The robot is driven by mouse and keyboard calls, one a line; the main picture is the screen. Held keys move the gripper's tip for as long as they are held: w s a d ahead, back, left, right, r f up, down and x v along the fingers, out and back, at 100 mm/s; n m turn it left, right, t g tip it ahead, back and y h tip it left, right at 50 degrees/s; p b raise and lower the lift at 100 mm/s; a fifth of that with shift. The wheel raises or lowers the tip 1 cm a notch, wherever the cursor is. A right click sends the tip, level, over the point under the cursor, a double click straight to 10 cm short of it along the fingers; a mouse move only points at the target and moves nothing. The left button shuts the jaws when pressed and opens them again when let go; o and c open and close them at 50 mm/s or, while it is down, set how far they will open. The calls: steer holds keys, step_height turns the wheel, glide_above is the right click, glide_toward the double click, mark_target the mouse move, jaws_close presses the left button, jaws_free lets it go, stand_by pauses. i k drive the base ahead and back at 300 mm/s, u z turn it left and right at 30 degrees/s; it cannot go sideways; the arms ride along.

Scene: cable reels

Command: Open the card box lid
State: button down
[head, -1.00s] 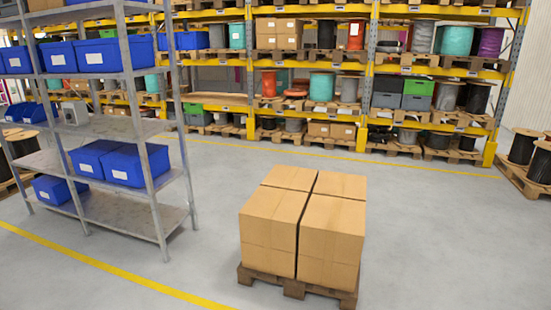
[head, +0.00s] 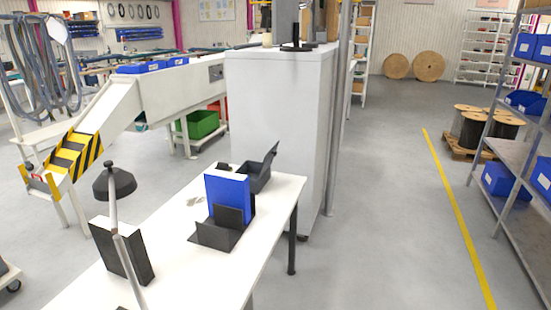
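A small dark grey box (head: 257,180) stands at the far end of the white table (head: 172,212). A dark flap on its right side sticks up at a slant. It may be the card box, but I cannot tell for sure at this size. A blue binder or block (head: 226,190) in a black stand hides part of it. My gripper is not in view.
On the table are a lamp with a black shade (head: 115,183) and a black upright block (head: 122,250). A tall white cabinet (head: 277,110) stands behind the table. The floor to the right is clear up to shelves (head: 515,160).

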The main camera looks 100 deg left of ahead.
mark_target(269, 157)
steer(key=u, duration=2.6)
steer(key=i, duration=2.55)
steer(key=u, duration=2.2)
steer(key=i, duration=0.5)
steer(key=z, duration=0.05)
